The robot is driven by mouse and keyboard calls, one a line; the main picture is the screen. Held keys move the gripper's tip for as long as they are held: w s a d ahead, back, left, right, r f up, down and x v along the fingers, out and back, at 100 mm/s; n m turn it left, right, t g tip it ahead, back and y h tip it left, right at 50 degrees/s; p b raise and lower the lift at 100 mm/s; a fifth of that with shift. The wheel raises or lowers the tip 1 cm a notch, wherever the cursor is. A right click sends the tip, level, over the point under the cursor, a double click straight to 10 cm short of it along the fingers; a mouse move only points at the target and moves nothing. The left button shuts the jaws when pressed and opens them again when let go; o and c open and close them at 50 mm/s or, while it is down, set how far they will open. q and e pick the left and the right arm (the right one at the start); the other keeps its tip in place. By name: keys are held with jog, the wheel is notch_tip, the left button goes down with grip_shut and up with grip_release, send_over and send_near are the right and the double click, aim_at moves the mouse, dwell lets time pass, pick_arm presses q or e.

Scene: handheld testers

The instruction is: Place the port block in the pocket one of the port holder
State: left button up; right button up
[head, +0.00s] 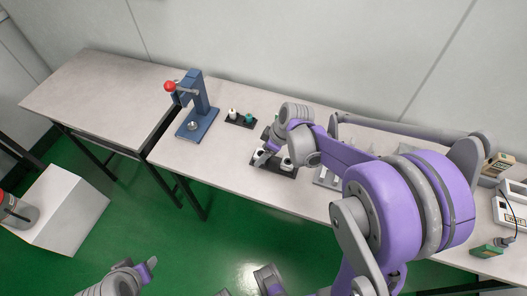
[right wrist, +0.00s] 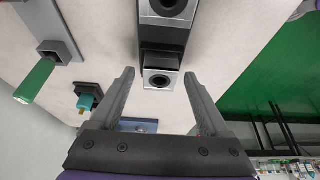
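The dark port holder (head: 283,172) lies near the middle of the table, partly hidden by my right gripper. Two pale blocks show at it. In the right wrist view, a silver block with a dark round hole (right wrist: 160,79) is at the near end of the dark holder (right wrist: 162,38). A similar block (right wrist: 168,8) is at its other end, cut by the top edge. I cannot tell which pocket is which. My right gripper (right wrist: 160,74) is open; the near block shows between its fingertips, with a gap on each side.
A blue press with a red knob (head: 198,97) stands to the left. A small dark base (head: 241,122) with a white and a teal piece is beside it. A grey fixture (head: 328,178) lies right of the holder. The table's left part (head: 95,85) is clear.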

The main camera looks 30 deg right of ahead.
jog(key=shift+r, duration=0.35)
jog(key=p+v, duration=0.2)
jog(key=v, duration=0.9)
jog(key=s+a+f+m+t+h, duration=0.1)
jog(key=s+a+f+m+h, duration=0.2)
jog(key=s+a+m, duration=0.5)
jog(key=s+a, duration=0.1)
jog(key=s, duration=0.4)
jog(key=shift+s+a+f+t, duration=0.2)
jog(key=shift+s+a+t, duration=0.1)
jog(key=shift+t, duration=0.1)
